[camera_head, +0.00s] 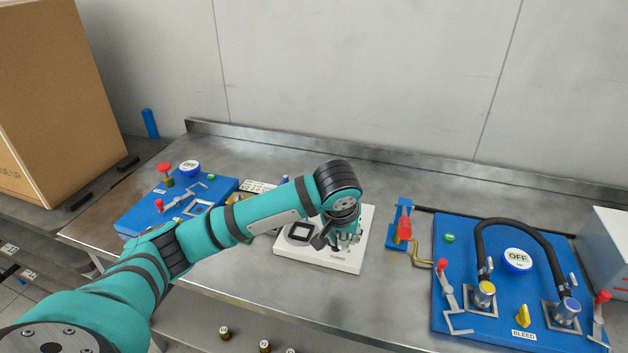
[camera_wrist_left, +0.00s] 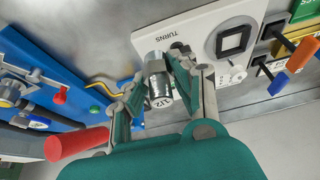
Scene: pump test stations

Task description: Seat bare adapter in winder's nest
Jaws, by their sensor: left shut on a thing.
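The adapter (camera_wrist_left: 157,68) is a bare silver cylinder with a white end marked 1/2. My left gripper (camera_wrist_left: 158,68) is shut on it, with one finger on each side. The winder (camera_wrist_left: 150,45) is a white block labelled TURNS, with a black square frame (camera_wrist_left: 233,40) on top. In the head view my left gripper (camera_head: 344,238) hangs over the right part of the winder (camera_head: 318,258), beside the square frame (camera_head: 299,231). Which part is the nest, and whether the adapter touches it, I cannot tell. My right gripper is not in view.
A blue station (camera_head: 475,310) with a black hose (camera_head: 520,225) and red-tipped clamps stands at right; a red-handled crank (camera_head: 404,228) is between it and the winder. Another blue station (camera_head: 150,215) is at left.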

